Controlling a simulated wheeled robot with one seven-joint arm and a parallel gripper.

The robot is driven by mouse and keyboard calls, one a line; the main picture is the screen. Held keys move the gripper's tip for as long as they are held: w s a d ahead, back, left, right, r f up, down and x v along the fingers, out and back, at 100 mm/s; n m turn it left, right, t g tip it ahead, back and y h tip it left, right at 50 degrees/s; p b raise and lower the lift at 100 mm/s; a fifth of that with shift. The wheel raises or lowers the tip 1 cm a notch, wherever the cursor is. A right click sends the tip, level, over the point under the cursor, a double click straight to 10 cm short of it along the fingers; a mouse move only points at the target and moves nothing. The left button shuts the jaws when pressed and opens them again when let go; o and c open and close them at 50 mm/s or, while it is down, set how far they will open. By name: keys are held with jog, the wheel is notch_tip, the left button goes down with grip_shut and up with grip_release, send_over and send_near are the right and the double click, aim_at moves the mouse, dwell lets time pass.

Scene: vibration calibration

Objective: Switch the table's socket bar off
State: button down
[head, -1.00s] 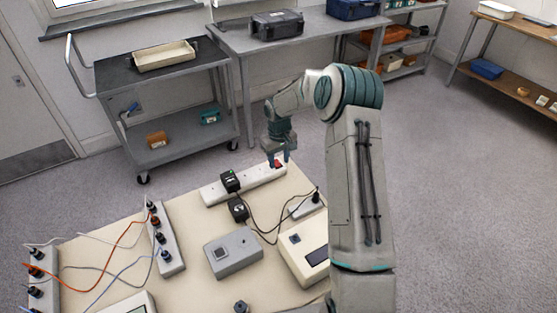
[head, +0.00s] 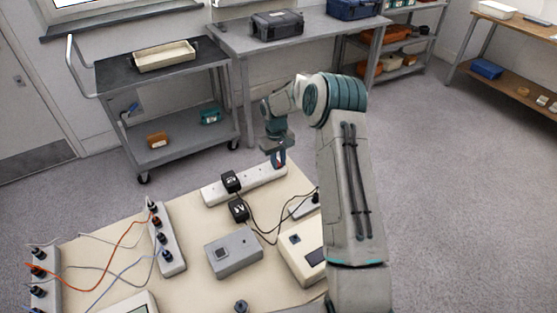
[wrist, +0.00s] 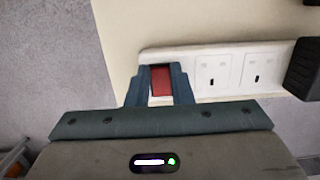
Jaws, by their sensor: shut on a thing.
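The white socket bar (head: 213,194) lies along the far edge of the beige table (head: 200,222). In the wrist view the socket bar (wrist: 240,58) has a red rocker switch (wrist: 161,82) at its left end, with sockets beside it. My gripper (head: 279,164) is at the switch end of the bar. In the wrist view my gripper's fingers (wrist: 162,74) stand on either side of the red switch and are shut on it. Whether the switch is tipped on or off I cannot tell.
Two black plug adapters (head: 231,182) sit at the bar, one plugged in, with black cables. A grey box (head: 234,252) and a cream instrument (head: 300,262) stand nearer. More socket strips with coloured leads (head: 166,240) are at left. A trolley (head: 180,110) stands behind.

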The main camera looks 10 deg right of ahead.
jog(key=shift+w+a+r+g, duration=0.1)
jog(key=shift+w+g, duration=0.1)
jog(key=shift+g, duration=0.4)
jog(key=shift+h, duration=0.3)
jog(key=c, duration=1.3)
grip_release()
jog(key=shift+r, duration=0.1)
jog(key=b+v, duration=0.1)
jog(key=v, duration=1.2)
jog(key=shift+w+r, duration=0.2)
jog(key=shift+r, duration=0.1)
